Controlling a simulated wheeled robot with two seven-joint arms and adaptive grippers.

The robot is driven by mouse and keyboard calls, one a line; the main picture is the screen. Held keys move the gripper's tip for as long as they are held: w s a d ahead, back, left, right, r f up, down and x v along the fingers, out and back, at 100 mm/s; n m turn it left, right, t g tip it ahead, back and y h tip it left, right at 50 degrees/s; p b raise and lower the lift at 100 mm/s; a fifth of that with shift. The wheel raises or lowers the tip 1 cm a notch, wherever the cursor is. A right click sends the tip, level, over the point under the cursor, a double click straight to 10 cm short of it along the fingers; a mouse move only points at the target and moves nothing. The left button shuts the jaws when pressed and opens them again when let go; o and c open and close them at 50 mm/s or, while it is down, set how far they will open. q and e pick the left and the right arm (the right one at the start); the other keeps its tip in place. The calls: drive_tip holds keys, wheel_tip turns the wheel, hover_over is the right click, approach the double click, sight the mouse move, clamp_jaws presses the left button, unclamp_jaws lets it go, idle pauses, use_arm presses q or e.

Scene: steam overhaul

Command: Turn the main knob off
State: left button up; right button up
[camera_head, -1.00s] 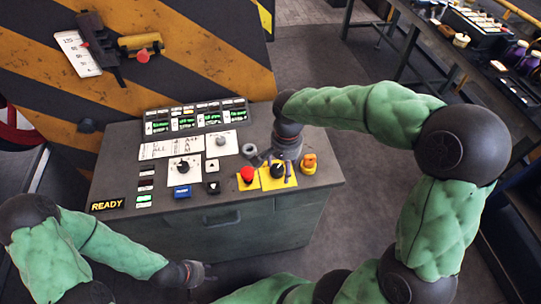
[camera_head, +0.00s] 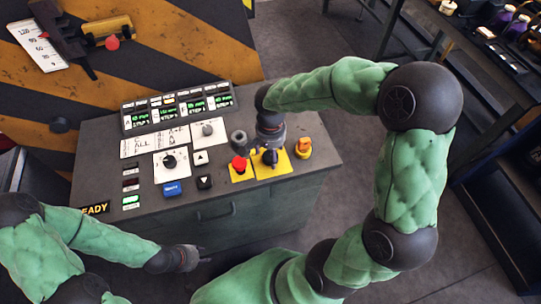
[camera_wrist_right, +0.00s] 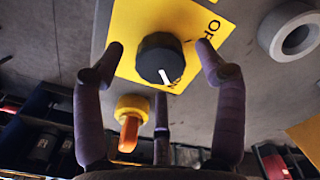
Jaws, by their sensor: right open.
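The main knob (camera_wrist_right: 156,58) is black with a white pointer and sits on a yellow plate (camera_wrist_right: 128,58) in the right wrist view. The pointer is turned toward the ON lettering; the OFF lettering is at the upper right. In the head view the knob (camera_head: 270,157) is partly hidden by my right gripper (camera_head: 267,146). In the wrist view my right gripper (camera_wrist_right: 160,62) is open, its fingers spread on either side of the knob with visible gaps. My left gripper (camera_head: 200,258) is low in front of the cabinet, away from the knob; its fingers are too small to read.
A red button (camera_head: 239,163) stands left of the knob, and an orange-yellow switch (camera_head: 303,147) right of it. A grey ring (camera_wrist_right: 298,32) is close to the right finger in the wrist view. Other knobs, buttons and lit displays (camera_head: 178,107) fill the panel's left.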

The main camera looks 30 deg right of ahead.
drive_tip(key=shift+f, duration=0.75)
drive_tip(key=c, duration=1.2)
drive_tip(key=shift+o, duration=0.2)
